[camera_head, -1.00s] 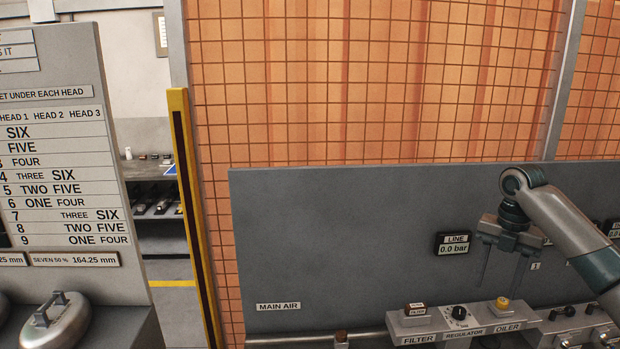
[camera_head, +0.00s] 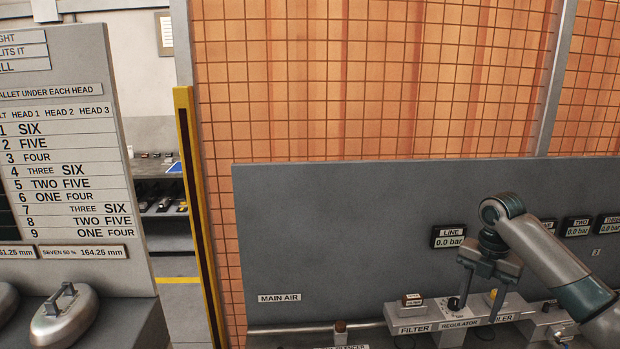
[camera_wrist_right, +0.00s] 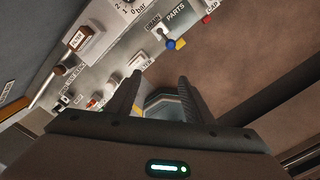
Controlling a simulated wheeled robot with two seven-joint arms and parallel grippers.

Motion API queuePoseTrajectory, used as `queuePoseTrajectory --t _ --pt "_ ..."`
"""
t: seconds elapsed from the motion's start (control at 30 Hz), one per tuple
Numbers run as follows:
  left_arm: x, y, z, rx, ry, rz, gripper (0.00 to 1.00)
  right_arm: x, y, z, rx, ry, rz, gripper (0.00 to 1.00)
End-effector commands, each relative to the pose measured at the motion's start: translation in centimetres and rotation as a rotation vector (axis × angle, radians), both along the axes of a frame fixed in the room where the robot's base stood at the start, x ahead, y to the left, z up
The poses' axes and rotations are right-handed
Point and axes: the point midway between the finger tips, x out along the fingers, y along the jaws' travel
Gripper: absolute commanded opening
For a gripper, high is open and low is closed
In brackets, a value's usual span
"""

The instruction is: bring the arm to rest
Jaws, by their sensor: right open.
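My right gripper (camera_head: 478,308) hangs from the right arm in the head view, fingers pointing down in front of the panel near the regulator and oiler. Its two fingers are apart with nothing between them. In the right wrist view the open fingers (camera_wrist_right: 155,100) also show, with a pale blue-grey shape partly hidden behind them. The regulator block (camera_head: 458,325) and its dark knob are partly behind the gripper. The filter block (camera_head: 414,328) is just left of it. My left gripper is not in view.
The grey panel (camera_head: 330,230) carries the line gauge (camera_head: 448,237), reading 0.0 bar, and more gauges (camera_head: 577,227) at right. A yellow post (camera_head: 200,220) stands left of the panel. A lettered board (camera_head: 60,150) and a metal weight with a handle (camera_head: 64,316) are at left.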

Motion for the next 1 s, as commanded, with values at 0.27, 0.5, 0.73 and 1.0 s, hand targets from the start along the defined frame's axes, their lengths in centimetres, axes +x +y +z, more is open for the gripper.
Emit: queuePoseTrajectory --t 0.27,0.5,0.73,1.0 --pt "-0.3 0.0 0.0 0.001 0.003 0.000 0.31 -2.1 4.4 -7.1 0.003 -0.014 -0.116 0.47" --pt "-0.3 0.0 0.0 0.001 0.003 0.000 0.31 -6.5 10.2 -15.3 0.046 -0.048 -0.319 0.47" --pt "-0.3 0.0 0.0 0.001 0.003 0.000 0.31 -12.1 14.8 -21.4 0.117 -0.075 -0.564 0.47" --pt "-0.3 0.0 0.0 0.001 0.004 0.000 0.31 -19.6 18.8 -25.9 0.217 -0.088 -0.909 0.47"
